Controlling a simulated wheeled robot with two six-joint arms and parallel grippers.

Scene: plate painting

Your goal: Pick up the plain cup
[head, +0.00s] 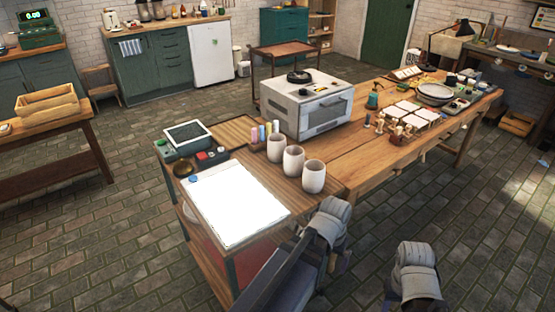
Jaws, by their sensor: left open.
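Three pale, off-white cups stand upright in a slanting row on the wooden table: a back cup (276,148), a middle cup (293,161) and a front cup (313,177). All three look plain at this size, and I cannot tell which one the task names. My left gripper (331,219) is in front of and below the front cup, apart from it, open and holding nothing that I can see. A grey end of my right arm shows at the lower right, away from the cups; its fingers cannot be made out.
A white board (236,205) lies left of the cups. Small coloured bottles (265,131) stand just behind them. A boxy oven (310,103) stands behind the cups. A rack of white tiles (405,113) is farther right. Bare tabletop (350,150) lies right of the cups.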

